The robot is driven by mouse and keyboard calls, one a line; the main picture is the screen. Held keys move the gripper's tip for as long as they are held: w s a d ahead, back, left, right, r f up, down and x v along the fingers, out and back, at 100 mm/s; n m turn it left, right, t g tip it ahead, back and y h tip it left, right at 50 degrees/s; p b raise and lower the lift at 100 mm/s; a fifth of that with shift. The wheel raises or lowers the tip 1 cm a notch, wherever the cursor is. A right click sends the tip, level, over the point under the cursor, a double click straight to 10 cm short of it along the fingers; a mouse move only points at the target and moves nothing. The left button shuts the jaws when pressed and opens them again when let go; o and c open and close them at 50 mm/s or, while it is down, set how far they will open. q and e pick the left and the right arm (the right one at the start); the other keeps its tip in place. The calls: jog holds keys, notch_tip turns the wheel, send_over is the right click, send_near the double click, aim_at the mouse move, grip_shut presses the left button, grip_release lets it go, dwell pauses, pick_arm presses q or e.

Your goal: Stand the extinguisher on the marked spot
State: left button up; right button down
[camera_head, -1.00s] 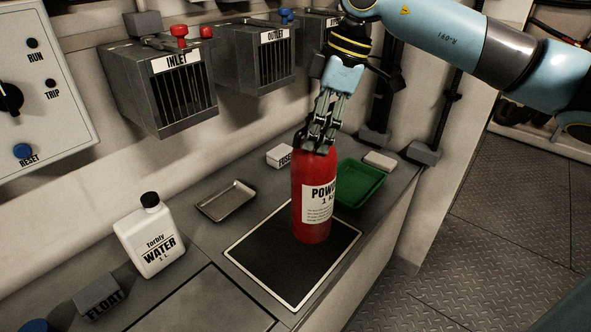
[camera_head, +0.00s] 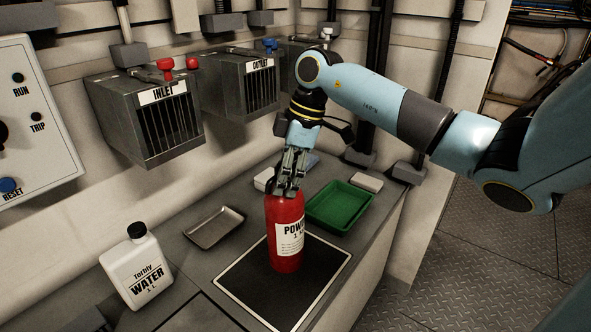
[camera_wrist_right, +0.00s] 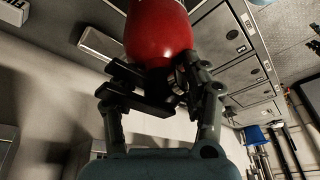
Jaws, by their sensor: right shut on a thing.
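The red extinguisher (camera_head: 284,240) with a white label is upright, over the far middle part of the marked spot, a black square with a white outline (camera_head: 300,295). I cannot tell whether its base touches the surface. My right gripper (camera_head: 287,188) points down and is shut on the extinguisher's top. In the right wrist view the fingers (camera_wrist_right: 155,85) close around the black head below the red body (camera_wrist_right: 158,32). The grip hides most of the head. My left gripper is not in view.
A green tray (camera_head: 341,206) is close behind to the right. A metal tray (camera_head: 214,228) and a white water bottle (camera_head: 138,268) are to the left. A white box (camera_head: 264,180) is partly hidden behind the gripper. The near part of the square is bare.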

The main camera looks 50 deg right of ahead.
jog(key=shift+w+d+f, duration=0.2)
jog(key=shift+w+f, duration=0.15)
jog(key=shift+w, duration=0.35)
jog(key=shift+f, duration=1.9)
jog(key=c, duration=0.6)
grip_release()
jog(key=shift+s+f, duration=0.1)
jog(key=shift+s, duration=0.05)
jog(key=v, duration=1.2)
